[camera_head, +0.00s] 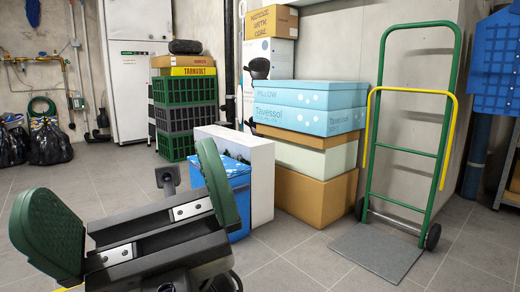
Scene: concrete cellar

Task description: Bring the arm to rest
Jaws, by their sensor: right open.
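My right gripper (131,207) fills the lower left of the head view, close to the camera. Its two green-padded fingers stand wide apart, with bare rails between them and nothing held. The gripper hides part of the floor and the lower part of a blue box behind it. My left gripper is not in view.
Behind the gripper stand a blue box (238,205) and a white panel-like box (262,180). Stacked cartons (310,200), a green hand truck (412,153) and green and grey crates (184,118) stand farther back. Black bags (50,142) lie far left. Floor at lower right is clear.

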